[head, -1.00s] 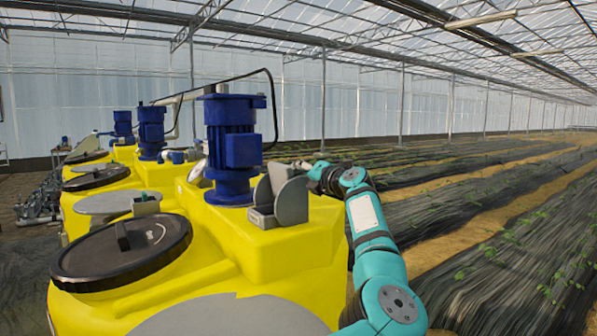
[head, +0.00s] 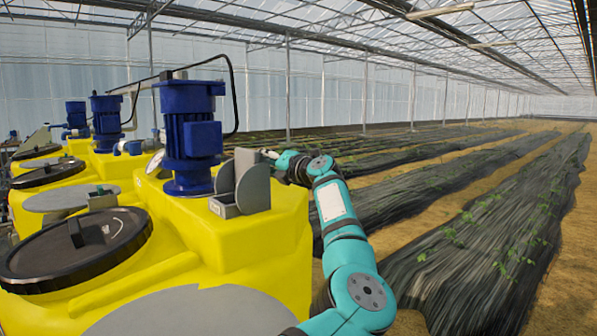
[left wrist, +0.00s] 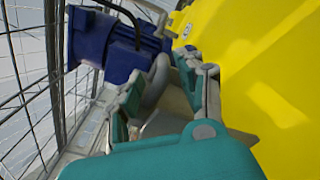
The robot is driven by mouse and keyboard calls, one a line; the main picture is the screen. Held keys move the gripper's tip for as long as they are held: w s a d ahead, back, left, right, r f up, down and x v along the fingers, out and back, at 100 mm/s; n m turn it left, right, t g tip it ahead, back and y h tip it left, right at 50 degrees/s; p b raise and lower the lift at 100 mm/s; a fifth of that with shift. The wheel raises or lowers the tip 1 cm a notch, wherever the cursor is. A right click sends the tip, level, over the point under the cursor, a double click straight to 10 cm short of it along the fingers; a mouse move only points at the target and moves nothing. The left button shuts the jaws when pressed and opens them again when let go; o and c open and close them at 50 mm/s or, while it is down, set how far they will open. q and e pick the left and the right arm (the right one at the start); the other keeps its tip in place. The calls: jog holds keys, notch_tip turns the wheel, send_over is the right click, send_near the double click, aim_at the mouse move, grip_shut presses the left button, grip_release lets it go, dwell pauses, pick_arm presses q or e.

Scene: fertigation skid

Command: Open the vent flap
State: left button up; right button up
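My right gripper is not in view.
The blue motor (head: 192,135) stands close left of the flap. The yellow tank (head: 265,240) carries a black round lid (head: 75,245) at the front left. More tanks and motors stand behind at left. Covered crop rows (head: 490,225) lie to the right.

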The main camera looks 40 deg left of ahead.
pick_arm(q)
jog(key=shift+w+d+b, duration=0.1)
jog(key=shift+d+b, duration=0.2)
jog(key=shift+d, duration=0.5)
jog(key=shift+s+d+b, duration=0.15)
jog(key=shift+d+b, duration=0.15)
jog(key=shift+d, duration=0.3)
jog(key=shift+s+d+b, duration=0.15)
jog(key=shift+d+b, duration=0.1)
jog(key=shift+d, duration=0.3)
jog(key=s+d+b, duration=0.1)
jog(key=d+b, duration=0.4)
jog(key=d, duration=1)
jog(key=shift+s, duration=0.1)
jog(key=shift+d, duration=0.1)
